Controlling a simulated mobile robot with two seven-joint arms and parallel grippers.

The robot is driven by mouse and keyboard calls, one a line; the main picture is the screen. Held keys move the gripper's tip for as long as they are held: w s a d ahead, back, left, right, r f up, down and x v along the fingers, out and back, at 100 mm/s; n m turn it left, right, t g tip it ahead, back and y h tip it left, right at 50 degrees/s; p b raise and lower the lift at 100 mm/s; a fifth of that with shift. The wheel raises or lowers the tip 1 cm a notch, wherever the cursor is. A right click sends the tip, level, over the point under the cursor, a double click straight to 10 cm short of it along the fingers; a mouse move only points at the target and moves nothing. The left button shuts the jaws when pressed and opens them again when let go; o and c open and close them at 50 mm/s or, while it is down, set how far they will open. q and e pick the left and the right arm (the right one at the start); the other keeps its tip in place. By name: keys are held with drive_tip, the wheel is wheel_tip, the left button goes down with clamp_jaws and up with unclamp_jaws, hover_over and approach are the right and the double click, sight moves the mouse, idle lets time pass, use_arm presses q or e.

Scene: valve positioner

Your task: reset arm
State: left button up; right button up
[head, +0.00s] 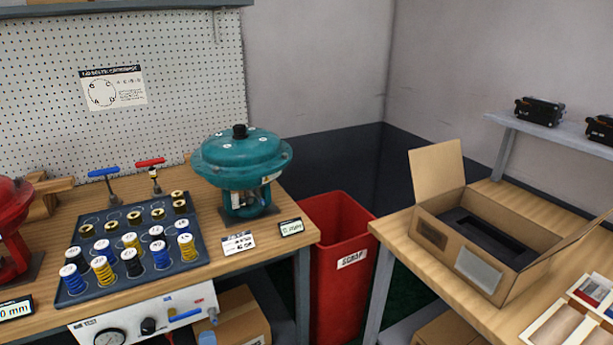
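Neither of my arms and neither gripper shows in the head view. A teal valve actuator (240,160) with a domed top stands upright at the right part of the left workbench (185,180). Part of a red actuator (12,230) is cut off at the left edge. A dark tray (200,252) on the bench holds rows of springs in white, black, blue and yellow, and several brass-coloured fittings. A blue-handled tool (104,174) and a red-handled tool (150,163) stand upright behind the tray.
A red scrap bin (338,290) stands between the benches. On the right bench (400,235) is an open cardboard box (463,262) with a dark insert. A shelf (550,135) behind it bears black devices (540,112). A panel with a gauge (110,338) hangs below the left bench.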

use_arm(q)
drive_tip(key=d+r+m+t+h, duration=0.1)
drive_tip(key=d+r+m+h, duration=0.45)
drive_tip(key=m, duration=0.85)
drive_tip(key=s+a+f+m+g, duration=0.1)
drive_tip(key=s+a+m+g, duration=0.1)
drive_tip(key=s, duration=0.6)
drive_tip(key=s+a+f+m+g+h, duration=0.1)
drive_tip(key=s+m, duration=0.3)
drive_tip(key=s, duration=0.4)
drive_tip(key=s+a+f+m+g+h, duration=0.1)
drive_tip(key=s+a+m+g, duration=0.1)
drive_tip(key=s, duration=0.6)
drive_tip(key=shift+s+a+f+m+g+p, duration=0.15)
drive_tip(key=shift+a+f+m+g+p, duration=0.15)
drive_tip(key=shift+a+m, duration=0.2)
